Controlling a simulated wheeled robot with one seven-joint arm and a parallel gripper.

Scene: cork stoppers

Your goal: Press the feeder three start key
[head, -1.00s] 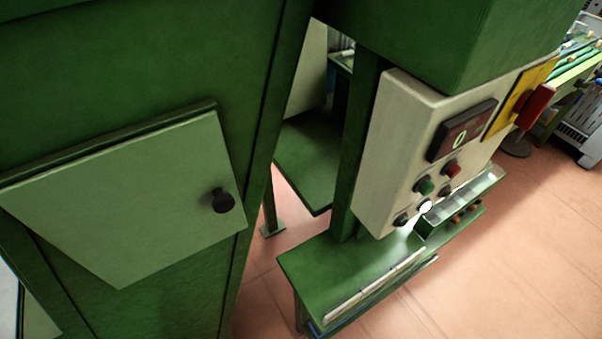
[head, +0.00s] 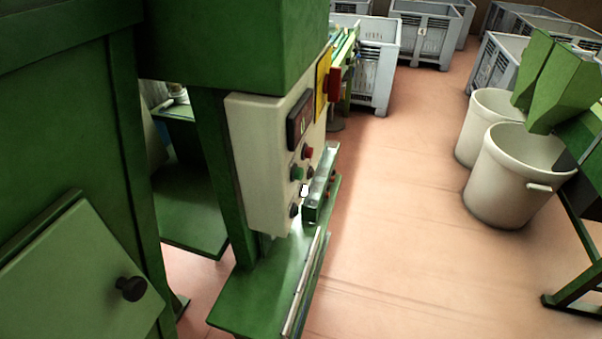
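A pale control box (head: 255,150) is fixed to the green machine in the head view, left of centre, seen at a steep angle. Its face carries a dark display (head: 299,119), a green button (head: 296,173), a red button (head: 307,152), a white button (head: 305,190) and dark knobs. A red switch on a yellow plate (head: 322,88) sits at its far end. I cannot read any label that marks a feeder three start key. My gripper is not in view.
A green shelf (head: 245,300) juts out below the box. A cabinet door with a black knob (head: 131,288) is at lower left. White tubs (head: 513,180) and a green hopper machine (head: 560,85) stand right. Grey crates (head: 375,65) stand behind. The middle floor (head: 400,220) is clear.

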